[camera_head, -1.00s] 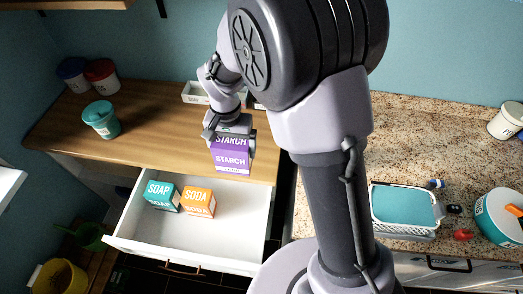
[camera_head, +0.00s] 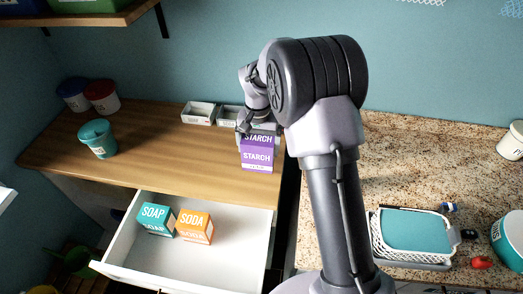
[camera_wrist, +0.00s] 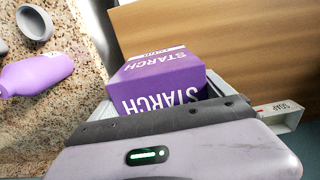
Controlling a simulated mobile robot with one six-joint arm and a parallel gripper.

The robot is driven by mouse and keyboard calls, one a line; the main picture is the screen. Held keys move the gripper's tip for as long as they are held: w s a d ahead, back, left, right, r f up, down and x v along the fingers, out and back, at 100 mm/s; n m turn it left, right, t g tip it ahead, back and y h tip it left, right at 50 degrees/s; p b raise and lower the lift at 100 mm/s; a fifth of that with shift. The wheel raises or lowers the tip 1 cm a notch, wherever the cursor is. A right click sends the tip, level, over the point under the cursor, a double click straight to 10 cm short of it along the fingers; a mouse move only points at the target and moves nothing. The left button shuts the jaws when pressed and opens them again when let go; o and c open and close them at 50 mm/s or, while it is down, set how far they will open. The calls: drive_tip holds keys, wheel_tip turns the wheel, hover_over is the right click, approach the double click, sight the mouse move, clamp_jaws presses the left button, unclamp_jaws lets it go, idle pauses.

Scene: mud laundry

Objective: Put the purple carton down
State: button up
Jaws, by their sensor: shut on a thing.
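The purple carton (camera_head: 257,157), marked STARCH, is held upright by my gripper (camera_head: 258,133) over the right end of the wooden counter (camera_head: 160,160). In the wrist view the carton (camera_wrist: 160,72) sits between the fingers, its lower part hidden by the gripper body. My gripper is shut on it. I cannot tell whether the carton's bottom touches the wood.
Small white bins (camera_head: 199,112) stand along the counter's back; one near the carton is labelled SOAP (camera_wrist: 282,113). The open drawer (camera_head: 190,262) below holds a teal soap box (camera_head: 156,219) and an orange soda box (camera_head: 194,226). A teal tub (camera_head: 98,139) stands left. The counter's middle is clear.

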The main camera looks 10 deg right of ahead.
drive_tip(key=shift+w+d, duration=0.45)
drive_tip(key=shift+w, duration=0.15)
drive_tip(key=f, duration=0.1)
drive_tip(key=f+b, duration=0.1)
drive_tip(key=f, duration=0.2)
drive_tip(key=shift+w+d, duration=0.2)
drive_tip(key=shift+d, duration=0.05)
drive_tip(key=shift+r, duration=0.2)
drive_tip(key=shift+f, duration=0.1)
